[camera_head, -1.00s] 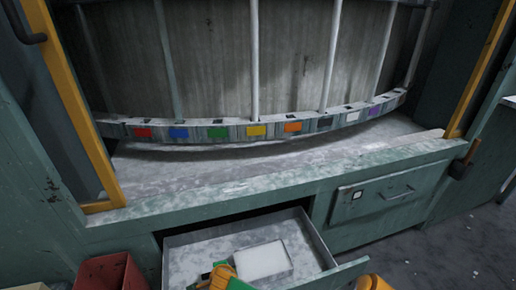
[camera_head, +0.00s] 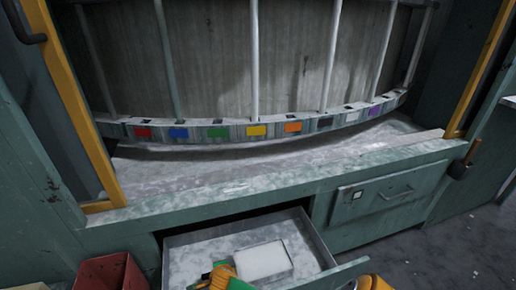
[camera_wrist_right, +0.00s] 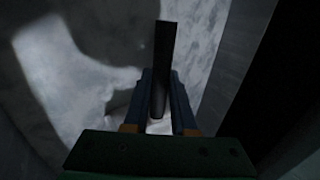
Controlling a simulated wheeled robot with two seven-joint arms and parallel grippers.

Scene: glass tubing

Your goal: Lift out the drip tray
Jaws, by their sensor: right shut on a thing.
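An open, shallow grey metal tray (camera_head: 312,240), which looks like the drip tray, sticks out of the slot below the cabinet's sill. In the right wrist view, my right gripper (camera_wrist_right: 164,105) is shut on a narrow dark bar (camera_wrist_right: 164,55). I cannot tell which part of the tray, if any, this bar is. A yellow piece at the lower edge of the head view seems to be my arm. My left gripper is out of view.
A closed drawer (camera_head: 388,196) with a handle and a white label is right of the slot. The cabinet sill (camera_head: 270,189) runs above the tray. A red bin (camera_head: 108,272) stands at the lower left. The floor at the right (camera_head: 445,262) is mostly clear.

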